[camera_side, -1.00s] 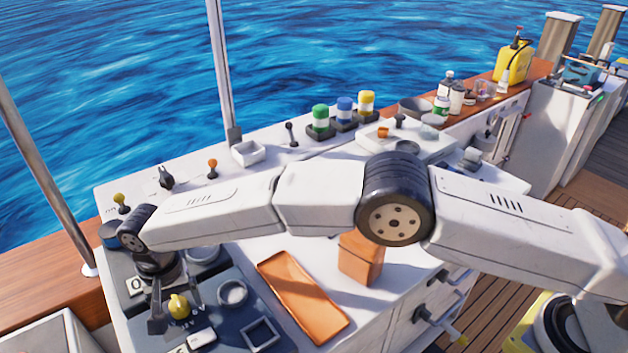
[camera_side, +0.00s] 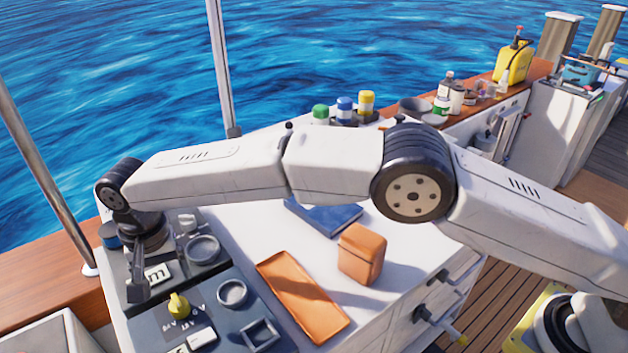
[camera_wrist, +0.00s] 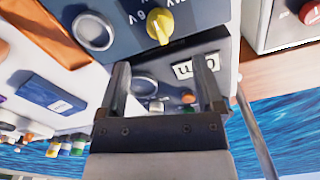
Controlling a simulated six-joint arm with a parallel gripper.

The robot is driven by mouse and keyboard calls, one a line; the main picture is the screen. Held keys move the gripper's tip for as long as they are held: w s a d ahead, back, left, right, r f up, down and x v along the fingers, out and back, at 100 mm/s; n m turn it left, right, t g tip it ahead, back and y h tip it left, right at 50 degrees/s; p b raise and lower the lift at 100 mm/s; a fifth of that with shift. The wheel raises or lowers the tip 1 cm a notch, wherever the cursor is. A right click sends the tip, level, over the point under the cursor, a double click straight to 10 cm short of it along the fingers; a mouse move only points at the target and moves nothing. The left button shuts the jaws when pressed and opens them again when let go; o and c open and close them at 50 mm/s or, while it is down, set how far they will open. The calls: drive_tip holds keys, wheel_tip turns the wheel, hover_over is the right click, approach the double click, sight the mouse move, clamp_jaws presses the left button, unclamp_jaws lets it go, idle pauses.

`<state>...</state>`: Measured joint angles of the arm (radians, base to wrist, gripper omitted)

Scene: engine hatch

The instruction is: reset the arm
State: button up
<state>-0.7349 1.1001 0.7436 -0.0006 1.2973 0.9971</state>
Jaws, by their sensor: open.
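My gripper (camera_side: 150,275) is at the left end of the worktop in the side view, pointing down above the dark panels. In the wrist view my gripper (camera_wrist: 165,90) has its two fingers apart with nothing held between them. The yellow knob (camera_side: 179,305) sits on the blue panel just in front of the gripper, apart from it. The knob also shows in the wrist view (camera_wrist: 160,25), above the fingertips. A white label (camera_wrist: 196,67) shows behind the right finger.
An orange tray (camera_side: 302,300), an orange box (camera_side: 361,254) and a blue flat item (camera_side: 325,213) lie on the white worktop. Green, blue and yellow-capped jars (camera_side: 344,108) stand at the back. A metal post (camera_side: 45,165) rises at the left. My arm spans above the worktop.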

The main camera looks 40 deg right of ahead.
drive_tip(key=shift+w+d, duration=0.1)
drive_tip(key=shift+w+d+r, duration=0.1)
drive_tip(key=shift+d, duration=0.15)
drive_tip(key=d+r+n+t, duration=0.1)
drive_tip(key=d+r, duration=0.1)
drive_tip(key=d, duration=2.2)
drive_tip(key=shift+n+t, duration=0.5)
drive_tip(key=shift+n, duration=0.1)
drive_tip(key=s+d, duration=0.2)
drive_tip(key=d, duration=0.1)
drive_tip(key=s+d, duration=0.3)
drive_tip(key=d, duration=0.1)
drive_tip(key=s+d, duration=0.3)
drive_tip(key=d, duration=0.1)
drive_tip(key=shift+s+f, duration=0.15)
drive_tip(key=shift+f, duration=0.05)
drive_tip(key=s+d+f, duration=0.2)
drive_tip(key=s+d, duration=0.4)
drive_tip(key=s, duration=0.5)
drive_tip(key=shift+d+n+t, duration=0.3)
drive_tip(key=shift+d+n, duration=0.1)
